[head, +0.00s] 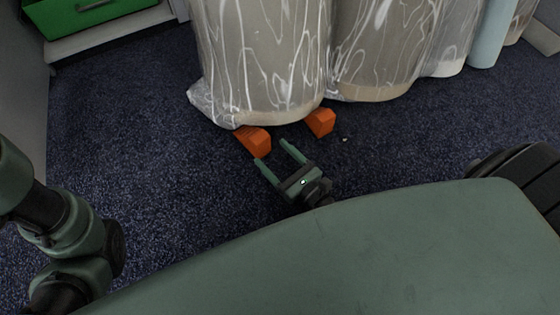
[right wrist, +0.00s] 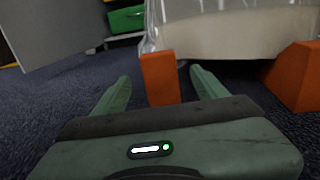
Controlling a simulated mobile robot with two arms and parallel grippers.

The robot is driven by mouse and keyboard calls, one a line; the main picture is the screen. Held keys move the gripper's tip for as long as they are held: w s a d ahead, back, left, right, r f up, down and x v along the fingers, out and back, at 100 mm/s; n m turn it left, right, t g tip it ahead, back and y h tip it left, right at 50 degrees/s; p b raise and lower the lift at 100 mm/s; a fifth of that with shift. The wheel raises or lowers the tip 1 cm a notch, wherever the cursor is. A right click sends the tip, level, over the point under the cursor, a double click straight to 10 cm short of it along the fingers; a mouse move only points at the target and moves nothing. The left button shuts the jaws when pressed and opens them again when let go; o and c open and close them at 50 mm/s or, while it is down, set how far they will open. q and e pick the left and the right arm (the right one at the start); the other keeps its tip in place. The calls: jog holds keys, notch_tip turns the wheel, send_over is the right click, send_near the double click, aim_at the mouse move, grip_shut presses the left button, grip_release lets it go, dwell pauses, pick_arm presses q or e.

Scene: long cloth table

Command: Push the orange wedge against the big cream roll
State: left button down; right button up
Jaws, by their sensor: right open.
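A large cream roll in clear wrap (head: 262,60) stands upright on the floor; its lower edge also shows in the right wrist view (right wrist: 225,35). An orange wedge (head: 261,142) lies at its foot, its far end close under the wrap; I cannot tell if they touch. My right gripper (head: 270,152) is open and low over the carpet, pointing at this wedge.
A second orange wedge (head: 320,122) lies to the right, near the adjoining wrapped roll (head: 378,50); it is large at the right in the wrist view (right wrist: 296,78). A green drawer or box (head: 80,14) is at the back left. Dark blue carpet (head: 130,130) is open on the left.

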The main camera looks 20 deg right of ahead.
aim_at(264, 145)
jog(key=b+x, duration=0.1)
jog(key=x, duration=0.3)
jog(key=shift+w+f+b, duration=0.1)
jog(key=shift+f+b, duration=0.05)
jog(key=shift+b, duration=0.15)
jog(key=shift+x, duration=0.75)
grip_shut()
